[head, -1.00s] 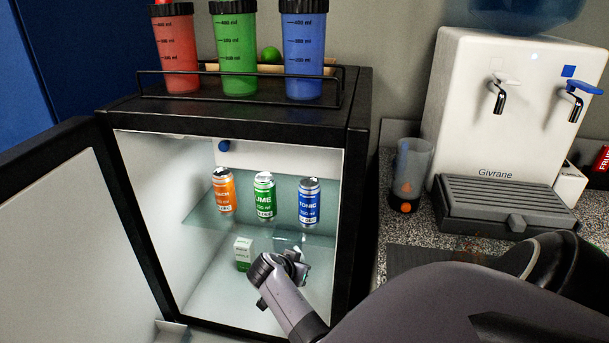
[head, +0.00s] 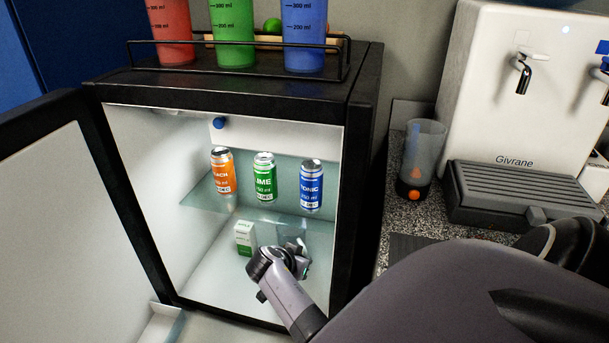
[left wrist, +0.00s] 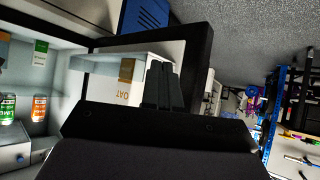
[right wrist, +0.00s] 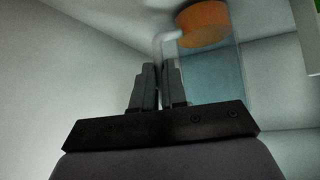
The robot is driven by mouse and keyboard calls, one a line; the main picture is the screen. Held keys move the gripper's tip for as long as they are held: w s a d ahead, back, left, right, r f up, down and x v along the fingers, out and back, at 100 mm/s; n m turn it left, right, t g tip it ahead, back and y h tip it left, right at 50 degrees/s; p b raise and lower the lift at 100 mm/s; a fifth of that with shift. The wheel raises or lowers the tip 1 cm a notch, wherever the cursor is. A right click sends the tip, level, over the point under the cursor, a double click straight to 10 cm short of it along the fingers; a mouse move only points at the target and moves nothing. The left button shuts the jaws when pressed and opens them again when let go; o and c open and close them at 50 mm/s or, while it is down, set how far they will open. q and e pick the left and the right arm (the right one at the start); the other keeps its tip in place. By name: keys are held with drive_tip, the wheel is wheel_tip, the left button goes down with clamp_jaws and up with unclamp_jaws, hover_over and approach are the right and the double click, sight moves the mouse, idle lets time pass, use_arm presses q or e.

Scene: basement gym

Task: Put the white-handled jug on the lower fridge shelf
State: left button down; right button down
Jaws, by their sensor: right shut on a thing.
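My right gripper (head: 290,262) is inside the open fridge, below the glass shelf that holds the cans. It is shut on the white handle (right wrist: 160,45) of the clear jug. In the right wrist view the jug's see-through wall (right wrist: 212,72) stands just right of the fingers, with an orange disc-like part at its top. In the head view the jug (head: 291,233) is faint and partly hidden by the gripper. The lower fridge shelf (head: 215,284) is the pale floor of the compartment. Whether the jug touches it cannot be told. My left gripper (left wrist: 161,84) looks shut and empty.
A green-white carton (head: 243,238) stands just left of the right gripper. Orange, green (head: 264,178) and blue cans stand on the glass shelf (head: 205,205) above. The fridge door (head: 60,210) is open to the left. A water dispenser (head: 530,120) stands right.

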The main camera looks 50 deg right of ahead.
drive_tip(key=shift+f, duration=0.1)
drive_tip(key=shift+f, duration=0.1)
drive_tip(key=c, duration=1.6)
unclamp_jaws()
drive_tip(key=shift+a+f, duration=0.1)
drive_tip(key=shift+f, duration=0.05)
drive_tip(key=o, duration=0.4)
